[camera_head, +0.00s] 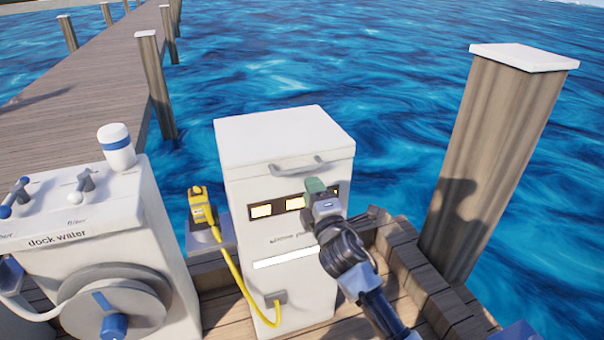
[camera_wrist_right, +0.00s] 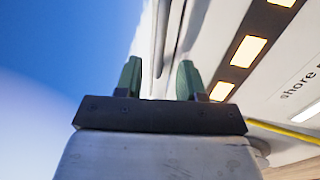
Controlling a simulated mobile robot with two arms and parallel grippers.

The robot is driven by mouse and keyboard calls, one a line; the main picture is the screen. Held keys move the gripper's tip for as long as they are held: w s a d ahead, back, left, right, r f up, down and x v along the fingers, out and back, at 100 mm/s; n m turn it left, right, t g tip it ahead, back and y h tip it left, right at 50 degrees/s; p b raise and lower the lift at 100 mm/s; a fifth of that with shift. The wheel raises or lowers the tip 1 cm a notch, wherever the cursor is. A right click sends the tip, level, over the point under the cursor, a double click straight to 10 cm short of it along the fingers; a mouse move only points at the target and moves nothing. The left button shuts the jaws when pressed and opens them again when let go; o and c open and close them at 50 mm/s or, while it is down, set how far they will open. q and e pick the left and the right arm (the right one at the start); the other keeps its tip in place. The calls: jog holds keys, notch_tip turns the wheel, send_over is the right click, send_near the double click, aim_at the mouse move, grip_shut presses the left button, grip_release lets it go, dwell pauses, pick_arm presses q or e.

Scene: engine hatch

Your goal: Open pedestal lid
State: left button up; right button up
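The white pedestal (camera_head: 270,220) stands on the dock in the middle of the head view. Its lid (camera_head: 285,135) lies flat and closed on top, with a grey bar handle (camera_head: 298,167) on the front edge. My right gripper (camera_head: 315,184) is just below the handle's right end, in front of the lit panel. In the right wrist view, the two green fingers of my right gripper (camera_wrist_right: 158,80) are apart. The pale lid edge and handle (camera_wrist_right: 160,45) show beyond the gap between them; I cannot tell whether they touch. My left gripper is not in view.
A yellow cable (camera_head: 236,278) runs from the pedestal's lower front to a yellow plug (camera_head: 201,207) on its left. A dock water unit (camera_head: 85,240) with a hose reel stands further left. A wooden post (camera_head: 500,160) rises at the right. Open water lies behind.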

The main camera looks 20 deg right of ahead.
aim_at(302, 170)
jog(key=w, duration=0.2)
jog(key=w+r, duration=0.1)
jog(key=w, duration=0.4)
jog(key=shift+w+a+r, duration=0.1)
jog(key=shift+w+r, duration=0.05)
jog(key=shift+w, duration=0.05)
grip_shut()
